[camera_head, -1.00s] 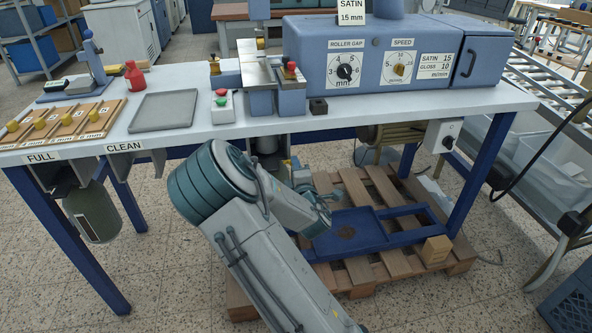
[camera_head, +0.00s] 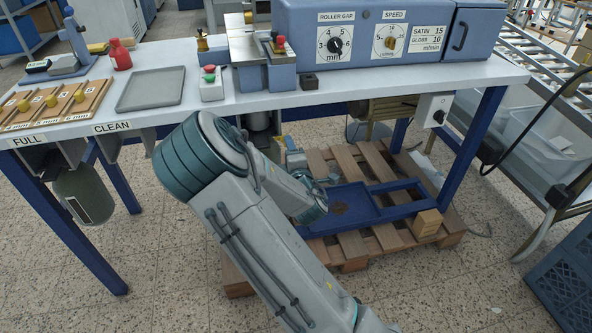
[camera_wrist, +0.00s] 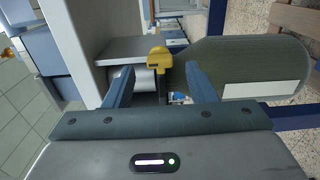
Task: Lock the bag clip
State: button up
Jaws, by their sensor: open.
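In the wrist view, a yellow clip lever (camera_wrist: 158,57) stands out beside a silvery cylindrical part, at the near end of a dark green, rounded bag or canister (camera_wrist: 250,62) with a white label. My gripper (camera_wrist: 160,78) is open and empty. The clip lies ahead of and between its two blue fingers, apart from them as far as I can see. In the head view, a green labelled canister (camera_head: 84,195) hangs under the left end of the table; I cannot tell if it is the same one. My fingers are not clear there.
The white table (camera_head: 300,102) holds a grey tray (camera_head: 151,88), a button box (camera_head: 211,85) and a blue machine (camera_head: 380,30). A wooden pallet (camera_head: 232,280) with a blue frame (camera_head: 350,205) lies beneath. A pale panel (camera_wrist: 68,28) stands left of the clip in the wrist view.

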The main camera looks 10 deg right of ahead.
jog(key=s+p, duration=0.3)
jog(key=s, duration=0.4)
jog(key=shift+s+a+r+p, duration=0.2)
jog(key=shift+s+r+p, duration=0.15)
jog(key=shift+s+r, duration=0.05)
jog(key=p, duration=0.4)
jog(key=shift+s, duration=0.35)
jog(key=s+p, duration=0.1)
jog(key=p, duration=0.1)
jog(key=s+p, duration=0.1)
jog(key=p, duration=0.2)
jog(key=shift+d+f, duration=0.15)
jog(key=shift+f, duration=0.2)
jog(key=shift+f, duration=0.1)
